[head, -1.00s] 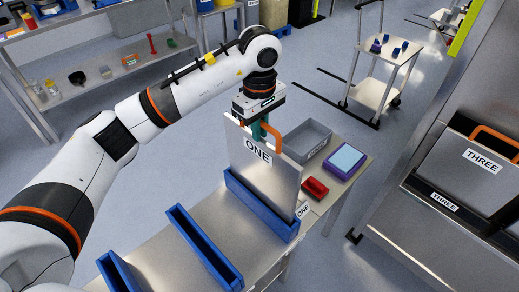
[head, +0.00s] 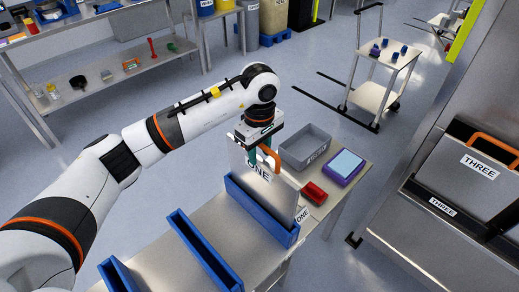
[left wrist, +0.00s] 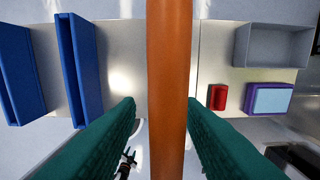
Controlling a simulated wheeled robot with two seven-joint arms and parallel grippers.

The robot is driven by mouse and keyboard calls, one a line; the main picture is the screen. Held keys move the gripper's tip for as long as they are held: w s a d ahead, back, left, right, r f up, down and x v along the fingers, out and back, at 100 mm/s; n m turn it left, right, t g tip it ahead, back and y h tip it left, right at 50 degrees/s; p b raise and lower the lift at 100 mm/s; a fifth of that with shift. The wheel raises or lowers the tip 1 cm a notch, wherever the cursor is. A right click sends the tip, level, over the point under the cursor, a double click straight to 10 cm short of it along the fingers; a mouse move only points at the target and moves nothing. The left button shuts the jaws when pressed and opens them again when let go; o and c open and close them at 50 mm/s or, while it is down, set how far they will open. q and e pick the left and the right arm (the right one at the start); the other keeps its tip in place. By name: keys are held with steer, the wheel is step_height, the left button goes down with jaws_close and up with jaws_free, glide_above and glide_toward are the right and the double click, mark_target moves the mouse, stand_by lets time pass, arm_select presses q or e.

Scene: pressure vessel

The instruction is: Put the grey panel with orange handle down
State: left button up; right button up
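The grey panel (head: 278,190) with an orange handle (head: 270,160) and a "ONE" label stands upright in the rightmost blue slot holder (head: 262,212) on the bench. Its lower part is hidden by the holder's wall. My left gripper (head: 262,156) is at the handle from above. In the left wrist view the orange handle (left wrist: 169,60) runs between the two green fingers (left wrist: 161,102). A gap shows on the handle's left side, while the right finger is close against it or overlaps it in view. My right gripper is not in view.
Two more blue holders (head: 205,250) stand to the left on the bench. A grey bin (head: 305,146), a red box (head: 314,192) and a purple box with a light-blue top (head: 346,163) are behind and right. A panel labelled "THREE" (head: 465,175) is at far right.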

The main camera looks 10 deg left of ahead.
arm_select(q)
steer(key=shift+r, duration=0.1)
steer(key=shift+r, duration=0.2)
step_height(320, 180, up, 11)
steer(key=b, duration=0.3)
steer(key=shift+f, duration=0.15)
steer(key=shift+r, duration=0.45)
steer(key=shift+a, duration=0.1)
stand_by(0.8)
